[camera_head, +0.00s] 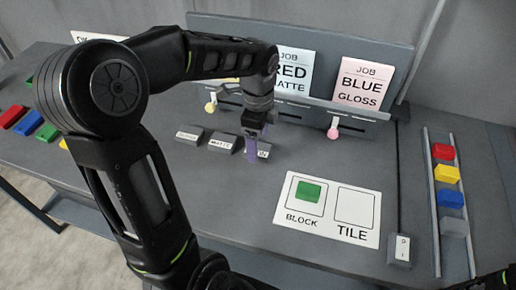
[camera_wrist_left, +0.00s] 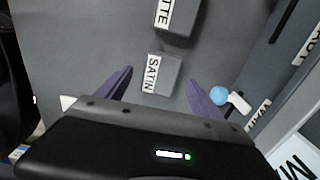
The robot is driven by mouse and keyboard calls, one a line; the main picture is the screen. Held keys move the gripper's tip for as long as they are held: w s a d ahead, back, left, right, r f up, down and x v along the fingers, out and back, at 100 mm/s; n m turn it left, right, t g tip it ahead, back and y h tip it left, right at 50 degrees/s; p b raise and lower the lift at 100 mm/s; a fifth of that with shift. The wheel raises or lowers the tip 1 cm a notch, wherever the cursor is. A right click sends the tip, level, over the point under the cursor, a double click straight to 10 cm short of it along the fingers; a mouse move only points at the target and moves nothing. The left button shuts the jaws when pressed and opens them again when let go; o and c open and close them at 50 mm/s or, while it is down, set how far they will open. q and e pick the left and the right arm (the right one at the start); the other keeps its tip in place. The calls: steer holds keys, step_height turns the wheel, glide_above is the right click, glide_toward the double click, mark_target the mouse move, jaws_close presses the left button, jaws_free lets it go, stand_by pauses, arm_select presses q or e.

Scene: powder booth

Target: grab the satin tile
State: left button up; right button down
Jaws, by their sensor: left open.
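The satin tile (camera_wrist_left: 165,74) is a grey block with a white SATIN label, in the middle of the left wrist view. In the head view the satin tile (camera_head: 265,150) is partly hidden by my left gripper. My left gripper (camera_wrist_left: 160,79) is open, with its purple fingertips on either side of the tile's near end. A gap shows between each finger and the tile; I cannot tell the exact height. In the head view my left gripper (camera_head: 252,152) points down at the tile row. My right gripper is not in view.
The matte tile (camera_head: 223,142) and another grey tile (camera_head: 189,134) lie to the left. A white card (camera_head: 290,222) holds a green block (camera_head: 308,192) on BLOCK; its TILE square is empty. Job cards stand behind. A rack (camera_head: 432,200) of coloured blocks is at right.

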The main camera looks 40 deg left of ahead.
arm_select(q)
step_height(320, 180, down, 2)
steer(key=shift+f, duration=0.1)
steer(key=shift+c, duration=0.6)
steer(key=c, duration=1.4)
